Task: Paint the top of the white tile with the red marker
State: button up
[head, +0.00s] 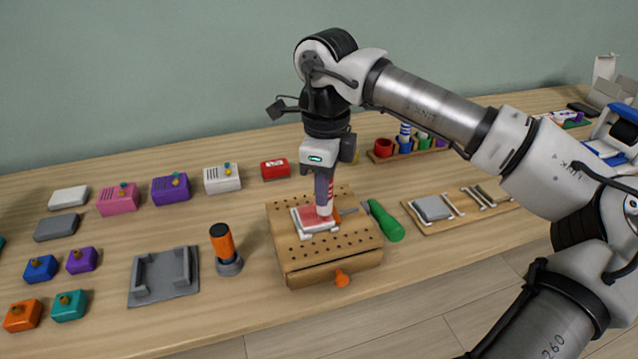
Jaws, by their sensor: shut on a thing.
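The white tile (302,219) lies on top of a wooden block with holes (330,262). Much of the tile's visible top is red, with white showing along its edges. My gripper (324,186) points down over the tile and is shut on the red marker (324,206), which has red and white bands. The marker's lower end is at the tile's right part; whether its tip touches is too small to tell. The gripper and marker hide part of the tile.
A green-handled tool (385,221) lies right of the block, and an orange-topped cylinder (222,245) stands left of it. A grey fixture (164,276) and several coloured boxes are further left. A marker rack (408,150) stands behind, and a wooden board (460,208) lies to the right.

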jog(key=shift+w, duration=0.2)
jog(key=shift+w+a, duration=0.25)
jog(key=shift+w, duration=0.25)
jog(key=shift+w+a, duration=0.25)
jog(key=shift+w, duration=0.4)
notch_tip(320, 180, up, 6)
jog(key=p, duration=0.4)
jog(key=shift+p, duration=0.35)
